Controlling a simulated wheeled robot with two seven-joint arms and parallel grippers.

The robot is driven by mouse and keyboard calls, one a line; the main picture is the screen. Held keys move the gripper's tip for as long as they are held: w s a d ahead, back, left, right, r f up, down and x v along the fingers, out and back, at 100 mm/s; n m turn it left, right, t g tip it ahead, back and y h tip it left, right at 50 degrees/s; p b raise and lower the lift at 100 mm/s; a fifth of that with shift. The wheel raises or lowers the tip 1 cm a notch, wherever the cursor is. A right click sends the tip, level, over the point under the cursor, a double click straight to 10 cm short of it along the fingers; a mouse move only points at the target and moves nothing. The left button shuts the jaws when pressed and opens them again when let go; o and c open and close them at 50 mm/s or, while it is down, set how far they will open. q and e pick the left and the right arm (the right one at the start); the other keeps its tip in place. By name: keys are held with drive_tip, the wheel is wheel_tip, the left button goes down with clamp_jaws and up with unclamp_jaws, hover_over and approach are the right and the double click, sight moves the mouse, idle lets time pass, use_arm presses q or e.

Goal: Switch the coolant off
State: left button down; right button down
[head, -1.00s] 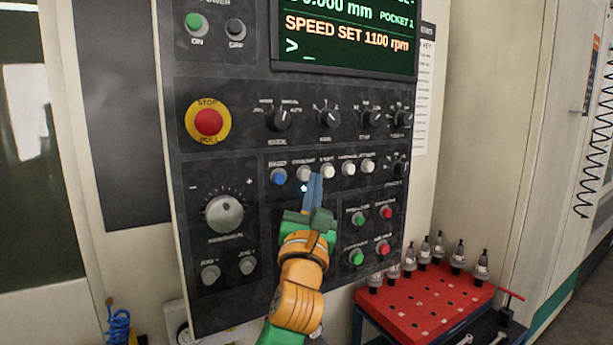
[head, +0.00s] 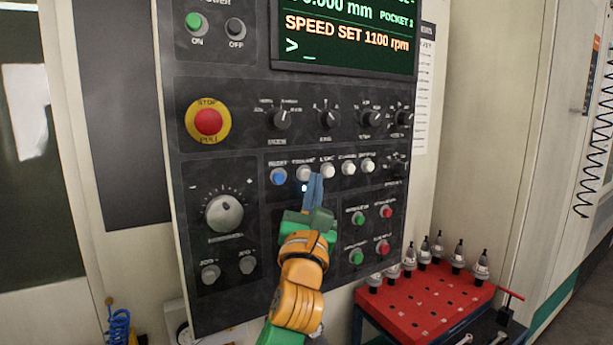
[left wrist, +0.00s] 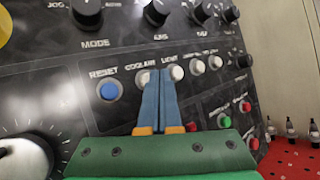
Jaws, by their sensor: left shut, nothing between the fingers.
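The white coolant button (head: 304,173) is in the row of round buttons on the dark control panel, between the blue reset button (head: 279,177) and the white light button (head: 327,170). A small lamp (head: 304,187) below it glows bluish white. In the left wrist view the coolant button (left wrist: 142,80) is labelled and partly covered by the fingers. My left gripper (head: 315,178) is shut and empty, its blue fingertips (left wrist: 160,73) in front of the gap between the coolant and light buttons. I cannot tell whether they touch the panel. My right gripper is not in view.
The red and yellow stop button (head: 208,122) is up left of the row. A row of knobs (head: 329,119) sits above. Green and red buttons (head: 357,218) are at lower right. A red tool rack (head: 425,300) with several toolholders stands right of the panel.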

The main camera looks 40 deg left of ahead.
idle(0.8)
use_arm(q)
drive_tip(key=shift+w+a, duration=0.2)
drive_tip(key=shift+a, duration=0.2)
drive_tip(key=shift+w+a+p, duration=0.1)
drive_tip(key=shift+a+p, duration=0.3)
drive_tip(key=shift+p, duration=0.05)
idle(0.4)
drive_tip(key=shift+d, duration=0.1)
drive_tip(key=shift+s+d, duration=0.25)
drive_tip(key=shift+d, duration=0.4)
drive_tip(key=shift+s+d+p, duration=0.2)
drive_tip(key=shift+s+d, duration=0.1)
drive_tip(key=shift+d, duration=0.45)
drive_tip(key=shift+s+d+p, duration=0.25)
drive_tip(key=shift+s+d, duration=0.1)
drive_tip(key=shift+d, duration=0.45)
drive_tip(key=shift+s+d+p, duration=0.2)
drive_tip(key=shift+s+d, duration=0.1)
drive_tip(key=shift+d, duration=0.45)
